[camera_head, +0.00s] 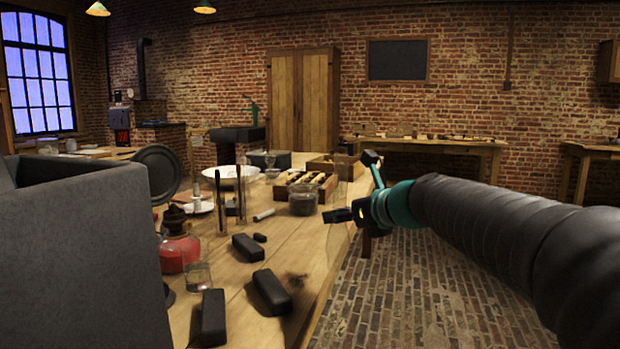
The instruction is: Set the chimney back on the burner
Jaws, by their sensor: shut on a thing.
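My gripper (344,215), dark with a teal wrist, is at the right edge of the workbench, shut on the chimney (341,246). The chimney is clear glass and only faintly visible, its outline passing above and below the jaws. The burner (174,218) is a dark fitting on top of a red lamp (179,254) at the left of the bench. My gripper is well to the right of the burner and apart from it.
The grey box (80,250) fills the near left. A clear glass jar (197,277) stands in front of the lamp. Black blocks (271,291) lie nearby. Two dark upright rods (241,195), a dark jar (302,199) and a wooden crate (318,190) stand between lamp and gripper.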

